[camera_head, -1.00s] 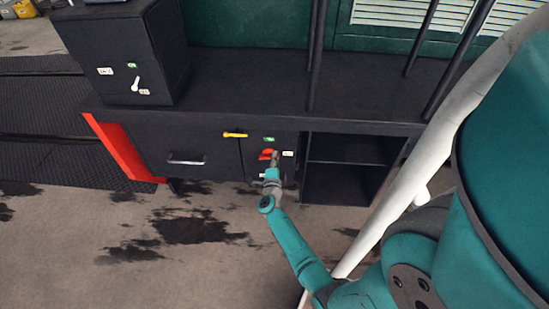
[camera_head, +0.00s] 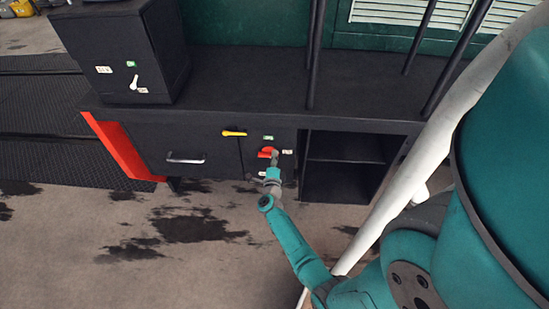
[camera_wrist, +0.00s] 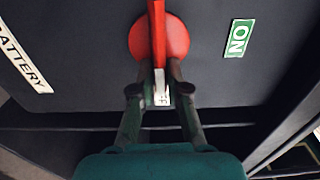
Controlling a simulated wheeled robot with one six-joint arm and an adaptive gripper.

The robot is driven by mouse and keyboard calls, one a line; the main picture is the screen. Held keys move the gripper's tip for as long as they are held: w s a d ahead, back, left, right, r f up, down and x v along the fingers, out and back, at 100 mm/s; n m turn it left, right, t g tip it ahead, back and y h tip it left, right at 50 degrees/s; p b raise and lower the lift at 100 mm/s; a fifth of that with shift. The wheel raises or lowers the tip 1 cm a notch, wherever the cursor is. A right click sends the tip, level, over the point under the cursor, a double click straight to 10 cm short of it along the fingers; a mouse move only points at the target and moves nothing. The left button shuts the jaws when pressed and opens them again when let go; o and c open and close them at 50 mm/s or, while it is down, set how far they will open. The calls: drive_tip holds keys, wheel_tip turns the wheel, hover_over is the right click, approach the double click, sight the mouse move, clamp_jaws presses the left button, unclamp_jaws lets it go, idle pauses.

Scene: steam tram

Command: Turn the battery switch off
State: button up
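The battery switch (camera_head: 265,152) is a red knob with a bar handle on the dark cabinet front. In the wrist view, its red handle (camera_wrist: 157,35) lies upright in the picture across a round red base, its pale lower end toward a partly hidden white label (camera_wrist: 162,100) that seems to read OFF. A green ON label (camera_wrist: 238,38) is to the right and a BATTERY label (camera_wrist: 22,58) to the left. My gripper (camera_wrist: 162,68) is at the switch, its fingertips on either side of the handle's lower end. Whether they press on it is not clear.
A yellow handle (camera_head: 234,133) and a metal drawer pull (camera_head: 186,160) are left of the switch. An open shelf (camera_head: 345,150) is to the right. A black box (camera_head: 120,55) with a white lever stands on the counter. Dark poles rise from the counter.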

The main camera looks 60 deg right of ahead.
drive_tip(key=o, duration=0.3)
drive_tip(key=shift+o, duration=0.2)
drive_tip(key=shift+a, duration=0.1)
drive_tip(key=v, duration=1.1)
drive_tip(key=shift+s+a, duration=0.2)
drive_tip(key=shift+a, duration=0.15)
drive_tip(key=shift+f, duration=0.1)
drive_tip(key=s+a+r+n+t+y, duration=0.35)
drive_tip(key=a+n, duration=0.25)
drive_tip(key=a, duration=0.2)
drive_tip(key=s+a+r+n+t+y, duration=0.2)
drive_tip(key=s+a+r+n+t, duration=0.15)
drive_tip(key=a+n, duration=0.35)
drive_tip(key=s+a+r+n+t+y, duration=0.25)
drive_tip(key=s+a+n, duration=0.25)
drive_tip(key=a, duration=0.4)
drive_tip(key=s+a+r+n+g+y, duration=0.1)
drive_tip(key=s+a+r+n+y, duration=0.7)
drive_tip(key=s+a+r+n, duration=0.2)
wheel_tip(320, 180, up, 3)
drive_tip(key=s+n, duration=0.1)
drive_tip(key=n, duration=0.2)
drive_tip(key=shift+s+a+f+n+y, duration=0.2)
drive_tip(key=shift+s+a+n+y, duration=0.05)
drive_tip(key=shift+s+n+y, duration=0.05)
